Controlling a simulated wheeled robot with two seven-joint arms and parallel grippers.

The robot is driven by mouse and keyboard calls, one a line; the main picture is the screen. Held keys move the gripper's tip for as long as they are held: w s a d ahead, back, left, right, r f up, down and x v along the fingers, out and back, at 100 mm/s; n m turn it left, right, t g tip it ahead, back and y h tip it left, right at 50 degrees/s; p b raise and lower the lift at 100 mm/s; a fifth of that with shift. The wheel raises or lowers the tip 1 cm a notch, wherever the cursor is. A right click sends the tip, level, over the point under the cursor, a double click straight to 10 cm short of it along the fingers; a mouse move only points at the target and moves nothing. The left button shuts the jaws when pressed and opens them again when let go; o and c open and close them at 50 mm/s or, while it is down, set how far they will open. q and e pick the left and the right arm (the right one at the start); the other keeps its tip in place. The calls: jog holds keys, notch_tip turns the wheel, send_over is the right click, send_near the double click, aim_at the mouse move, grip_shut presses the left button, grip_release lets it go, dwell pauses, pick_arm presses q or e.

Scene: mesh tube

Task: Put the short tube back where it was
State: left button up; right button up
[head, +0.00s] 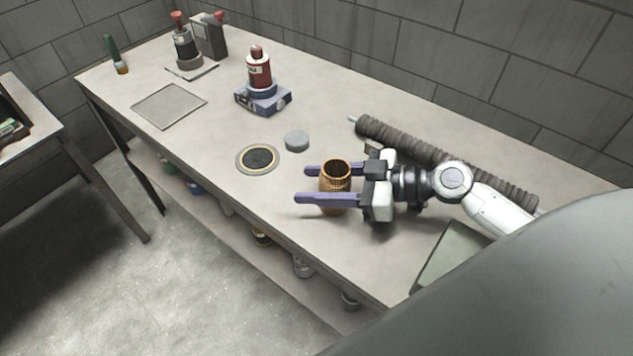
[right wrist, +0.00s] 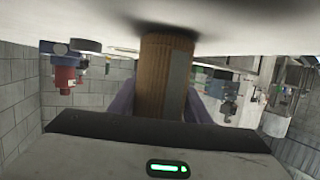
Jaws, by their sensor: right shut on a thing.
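The short tube (head: 335,177) is orange-brown with a ribbed mesh-like side and an open dark top. It stands upright at the table's front part, right of a round dark disc with a pale ring (head: 258,159). My right gripper (head: 320,184) is shut on the tube, one purple finger on each side. In the right wrist view the tube (right wrist: 162,80) fills the space between the fingers, with a grey strip on its side. Whether its base touches the table is hard to tell. My left gripper is not in view.
A long dark ribbed tube (head: 430,155) lies behind my right arm. A small grey round block (head: 297,141) is behind the disc. A red bottle (head: 258,70) stands on a blue-grey base. A flat square plate (head: 169,106) lies left. A green-grey box (head: 452,254) is near the front right.

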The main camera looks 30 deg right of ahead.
jog(key=shift+f, duration=0.1)
jog(key=o, duration=1.1)
jog(key=shift+c, duration=0.2)
jog(key=b+v, duration=0.1)
jog(key=v, duration=1.1)
jog(key=shift+r+b, duration=0.25)
jog(key=shift+b, duration=0.15)
